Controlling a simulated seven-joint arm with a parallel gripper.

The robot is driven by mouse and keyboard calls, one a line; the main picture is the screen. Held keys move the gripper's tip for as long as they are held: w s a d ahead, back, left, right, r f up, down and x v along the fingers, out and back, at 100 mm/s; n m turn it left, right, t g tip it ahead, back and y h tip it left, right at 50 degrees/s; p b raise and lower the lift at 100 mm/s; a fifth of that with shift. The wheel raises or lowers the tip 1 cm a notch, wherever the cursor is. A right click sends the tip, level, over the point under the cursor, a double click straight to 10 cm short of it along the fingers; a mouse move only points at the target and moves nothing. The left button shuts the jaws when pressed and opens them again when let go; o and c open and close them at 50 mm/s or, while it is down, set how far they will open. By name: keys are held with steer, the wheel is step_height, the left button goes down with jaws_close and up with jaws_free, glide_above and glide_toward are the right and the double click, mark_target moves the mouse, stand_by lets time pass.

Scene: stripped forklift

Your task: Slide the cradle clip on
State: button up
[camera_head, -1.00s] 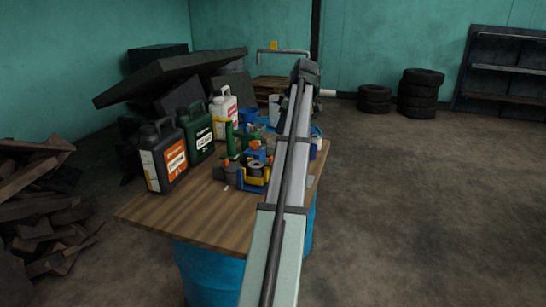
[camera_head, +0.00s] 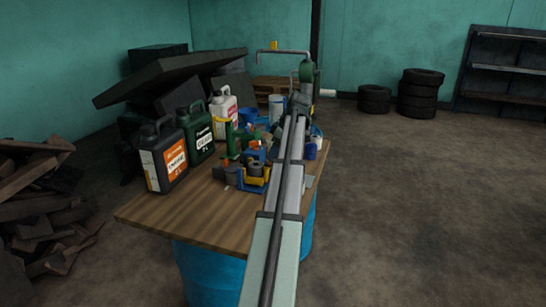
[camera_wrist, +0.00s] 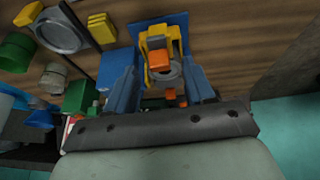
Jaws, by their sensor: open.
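In the wrist view, two blue fingers of my gripper (camera_wrist: 160,76) stand apart. Between and beyond them is a yellow forked part (camera_wrist: 161,40) with an orange block (camera_wrist: 159,60) and a grey ring-like piece (camera_wrist: 167,75), in front of a blue panel (camera_wrist: 172,20). I see no gap or contact clearly, and nothing looks gripped. I cannot tell which piece is the cradle clip. In the head view, a blue and yellow cradle (camera_head: 255,184) holding a grey cylinder (camera_head: 256,169) sits on the table beside my arm.
The wooden table (camera_head: 190,218) carries several jugs, including an orange-labelled one (camera_head: 164,158), at its left. A green tool (camera_head: 232,140), a blue cup (camera_head: 248,115) and a white cylinder (camera_head: 276,107) stand behind. The table's front left is bare.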

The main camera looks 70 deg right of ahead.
steer(key=shift+x, duration=1.2)
jaws_close()
